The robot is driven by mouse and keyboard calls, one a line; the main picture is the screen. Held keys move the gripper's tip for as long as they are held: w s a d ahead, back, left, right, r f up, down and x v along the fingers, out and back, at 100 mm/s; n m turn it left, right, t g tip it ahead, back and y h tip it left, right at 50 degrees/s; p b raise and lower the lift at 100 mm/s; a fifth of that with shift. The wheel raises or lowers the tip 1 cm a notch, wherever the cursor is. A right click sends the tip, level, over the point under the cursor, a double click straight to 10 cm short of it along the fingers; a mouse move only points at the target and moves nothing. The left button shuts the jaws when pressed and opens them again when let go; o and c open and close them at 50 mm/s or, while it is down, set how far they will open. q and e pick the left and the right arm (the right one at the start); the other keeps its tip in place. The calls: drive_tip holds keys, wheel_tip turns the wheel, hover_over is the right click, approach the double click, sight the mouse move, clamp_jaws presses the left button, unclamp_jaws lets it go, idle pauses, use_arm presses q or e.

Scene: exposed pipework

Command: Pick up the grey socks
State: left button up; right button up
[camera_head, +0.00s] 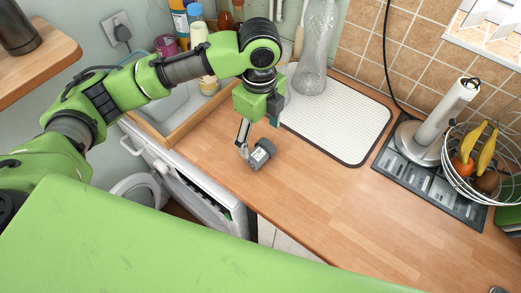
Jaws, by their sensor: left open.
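I cannot make out any grey socks in the head view. My left gripper (262,142) hangs from the green arm that comes in from the left. It is open, over the wooden worktop (215,150) near the front corner of the white drying mat. Its lower finger with a dark grey tip shows clearly; the other finger is partly hidden. I see nothing between the fingers. My right gripper is not in view.
The ribbed white drying mat (345,120) holds a clear glass vase (315,55). At right stand a paper-towel holder (440,120) and a wire fruit basket (480,185). Bottles line the sink at the back left. A white appliance (195,200) is under the worktop. The front worktop is clear.

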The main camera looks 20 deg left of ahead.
sight(259, 149)
use_arm(q)
wheel_tip(259, 149, down, 2)
drive_tip(key=shift+f, duration=0.15)
drive_tip(key=shift+w+f, duration=0.15)
drive_tip(key=shift+f, duration=0.1)
wheel_tip(259, 149, down, 4)
drive_tip(key=shift+f+p, duration=0.1)
drive_tip(key=shift+p, duration=0.9)
drive_tip(key=shift+f, duration=0.5)
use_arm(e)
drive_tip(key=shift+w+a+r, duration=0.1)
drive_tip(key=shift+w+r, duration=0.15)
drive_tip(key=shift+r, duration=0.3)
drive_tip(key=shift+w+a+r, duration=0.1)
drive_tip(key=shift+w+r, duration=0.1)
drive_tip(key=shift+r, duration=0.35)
use_arm(q)
drive_tip(key=c, duration=1.2)
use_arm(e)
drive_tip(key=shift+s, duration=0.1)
